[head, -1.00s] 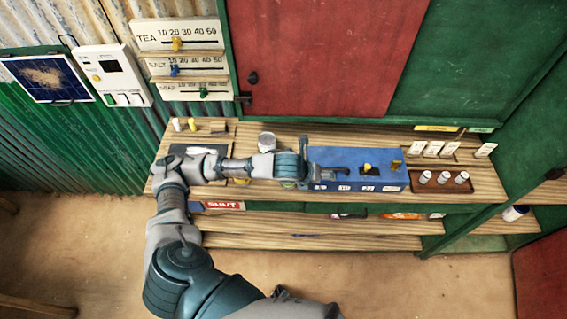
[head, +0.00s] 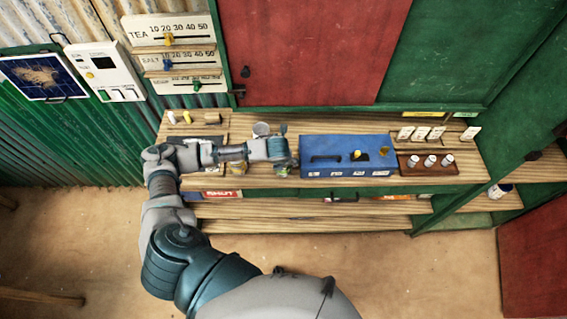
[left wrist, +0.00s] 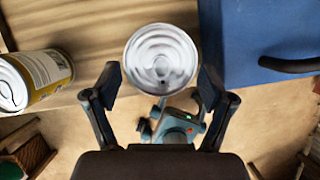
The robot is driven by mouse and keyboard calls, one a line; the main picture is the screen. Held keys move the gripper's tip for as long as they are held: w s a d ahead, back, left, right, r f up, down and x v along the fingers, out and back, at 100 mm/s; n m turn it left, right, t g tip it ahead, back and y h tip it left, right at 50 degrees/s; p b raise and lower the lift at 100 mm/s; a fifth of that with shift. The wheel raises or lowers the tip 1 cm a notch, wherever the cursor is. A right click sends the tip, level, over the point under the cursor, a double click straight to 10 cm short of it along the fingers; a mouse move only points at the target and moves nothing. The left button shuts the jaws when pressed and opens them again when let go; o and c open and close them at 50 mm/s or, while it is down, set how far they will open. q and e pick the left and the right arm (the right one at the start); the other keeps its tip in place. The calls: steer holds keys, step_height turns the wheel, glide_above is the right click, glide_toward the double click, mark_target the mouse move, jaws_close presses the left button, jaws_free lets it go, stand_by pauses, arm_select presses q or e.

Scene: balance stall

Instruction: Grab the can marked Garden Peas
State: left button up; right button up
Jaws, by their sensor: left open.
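In the left wrist view a can (left wrist: 160,50) is seen from above, its bare metal lid facing me. Its side label is hidden, so I cannot read its marking. My left gripper (left wrist: 160,88) is open, with a finger on each side of the can's near edge and gaps showing. In the head view my left gripper (head: 284,152) is over the counter, just left of the blue box. My right gripper is not in view.
The blue box (head: 346,146) stands close right of the gripper and also shows in the left wrist view (left wrist: 265,30). A brown tray (head: 415,171) with small cylinders lies farther right. The wooden counter (head: 225,181) has a lower shelf (head: 310,208) beneath.

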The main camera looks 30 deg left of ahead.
arm_select(q)
steer(key=x, duration=0.4)
steer(key=shift+a+f, duration=0.15)
steer(key=shift+f, duration=0.2)
steer(key=shift+w+f, duration=0.2)
steer(key=shift+f, duration=0.15)
steer(key=shift+r, duration=0.1)
steer(key=c, duration=1.2)
